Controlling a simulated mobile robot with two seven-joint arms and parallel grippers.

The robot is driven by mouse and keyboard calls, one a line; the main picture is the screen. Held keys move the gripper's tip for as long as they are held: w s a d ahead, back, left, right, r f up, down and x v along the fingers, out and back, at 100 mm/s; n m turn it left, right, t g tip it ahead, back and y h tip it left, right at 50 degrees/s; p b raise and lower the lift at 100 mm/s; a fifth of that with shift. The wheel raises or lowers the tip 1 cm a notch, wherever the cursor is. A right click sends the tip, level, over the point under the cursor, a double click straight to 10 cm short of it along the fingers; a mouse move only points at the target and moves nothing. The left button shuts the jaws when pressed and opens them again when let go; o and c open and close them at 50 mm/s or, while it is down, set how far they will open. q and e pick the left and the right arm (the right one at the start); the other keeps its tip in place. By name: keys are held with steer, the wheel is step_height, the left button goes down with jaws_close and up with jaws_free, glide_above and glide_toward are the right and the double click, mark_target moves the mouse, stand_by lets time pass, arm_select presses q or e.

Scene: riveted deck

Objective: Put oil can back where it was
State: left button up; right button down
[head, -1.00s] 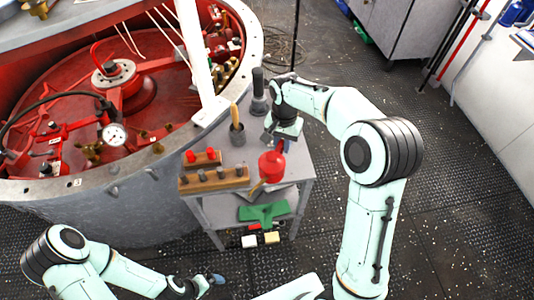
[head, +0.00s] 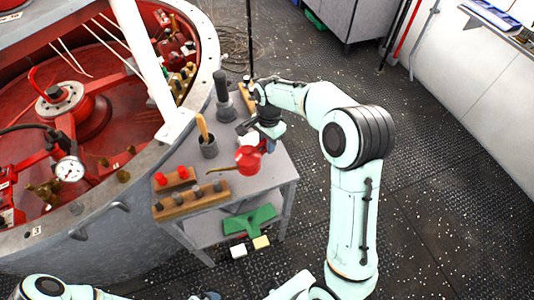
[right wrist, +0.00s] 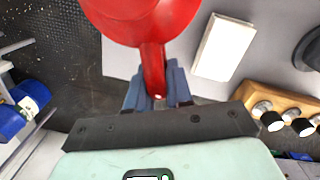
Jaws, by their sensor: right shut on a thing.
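The red oil can (head: 248,160), with a thin brass-coloured spout pointing left, is at the right part of the small grey table (head: 279,172). My right gripper (head: 267,144) is shut on its red handle. In the right wrist view, the can's red body (right wrist: 140,18) fills the top middle, and the handle sits between the blue fingers (right wrist: 155,92). I cannot tell whether the can's base touches the tabletop. My left gripper (head: 210,296) barely shows at the bottom edge; its fingers cannot be made out.
A white block (right wrist: 223,47) lies close beside the can. A green object (head: 250,220) lies on the lower shelf. The large red-lined drum (head: 60,130) is left.

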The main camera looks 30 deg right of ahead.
steer(key=shift+f, duration=2.55)
arm_select(q)
steer(key=shift+s+f, duration=0.1)
steer(key=shift+f, duration=0.1)
arm_select(e)
steer(key=shift+f, duration=0.2)
steer(key=c, duration=1)
jaws_free()
arm_select(q)
steer(key=shift+w+r+p, duration=0.45)
steer(key=shift+w+r, duration=0.15)
steer(key=shift+r, duration=0.2)
arm_select(e)
steer(key=r, duration=1.2)
steer(key=shift+w+d+r, duration=0.2)
steer(key=shift+w+d, duration=0.05)
steer(key=shift+d, duration=0.05)
